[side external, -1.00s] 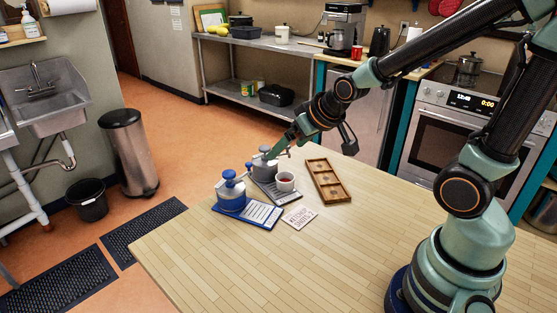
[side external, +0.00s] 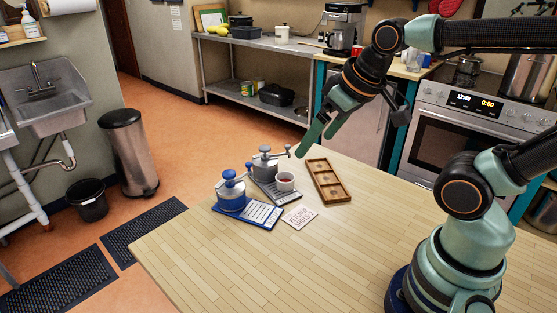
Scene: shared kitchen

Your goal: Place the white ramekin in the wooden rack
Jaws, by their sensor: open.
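The white ramekin (side external: 285,184) holds something red. It stands upright in front of the grey lidded device (side external: 265,163), at the right edge of the dark board under that device. The wooden rack (side external: 347,199) lies flat to the right of the ramekin, a long tray with dividers and no ramekin in it. My gripper (side external: 314,147) is open and empty, its fingers pointing down and left. In the picture it is above and to the right of the ramekin and over the far end of the rack, apart from both.
A small lettered card (side external: 299,217) lies in front of the ramekin. The near part of the wooden table (side external: 260,270) is clear.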

